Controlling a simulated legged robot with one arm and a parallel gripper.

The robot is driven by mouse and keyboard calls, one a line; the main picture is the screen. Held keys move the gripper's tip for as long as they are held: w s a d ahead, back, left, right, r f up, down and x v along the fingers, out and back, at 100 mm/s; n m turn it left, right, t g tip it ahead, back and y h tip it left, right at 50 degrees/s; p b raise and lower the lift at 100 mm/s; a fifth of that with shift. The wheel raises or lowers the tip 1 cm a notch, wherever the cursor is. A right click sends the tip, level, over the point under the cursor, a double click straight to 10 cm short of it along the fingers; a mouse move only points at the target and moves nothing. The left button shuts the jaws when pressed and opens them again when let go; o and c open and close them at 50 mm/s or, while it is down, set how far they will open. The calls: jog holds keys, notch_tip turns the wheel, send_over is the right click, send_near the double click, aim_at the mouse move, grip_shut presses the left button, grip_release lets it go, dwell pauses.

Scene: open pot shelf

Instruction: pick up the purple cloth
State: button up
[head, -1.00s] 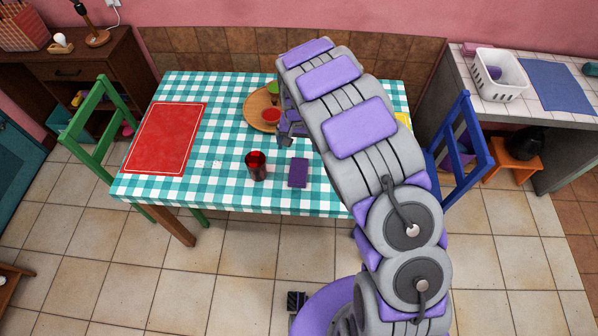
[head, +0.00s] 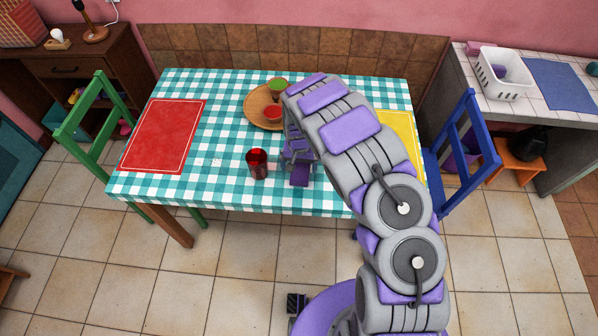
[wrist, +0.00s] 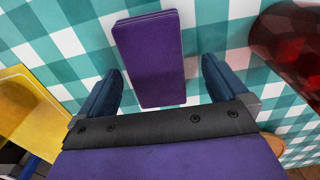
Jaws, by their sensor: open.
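The purple cloth (wrist: 150,55) is a folded rectangle lying flat on the checked tablecloth. In the wrist view it lies between and ahead of my two open fingers, with tablecloth showing on both sides of it. In the head view the cloth (head: 300,181) is at the table's front edge, partly hidden by my gripper (head: 298,160). My gripper also shows in the wrist view (wrist: 158,85), open and empty above the cloth. I cannot tell its exact height.
A red cup (head: 257,164) stands close to the left of the cloth in the head view. A wooden tray (head: 254,108) with small bowls sits behind. A red placemat (head: 165,135) lies left, a yellow one (head: 401,128) right. A blue chair (head: 465,150) stands at the right.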

jog(key=shift+f, duration=0.4)
jog(key=shift+d+r, duration=0.1)
jog(key=shift+d, duration=0.2)
jog(key=shift+c, duration=0.5)
jog(key=shift+a, duration=0.2)
jog(key=c, duration=0.7)
jog(key=shift+d, duration=0.1)
jog(key=c, duration=0.3)
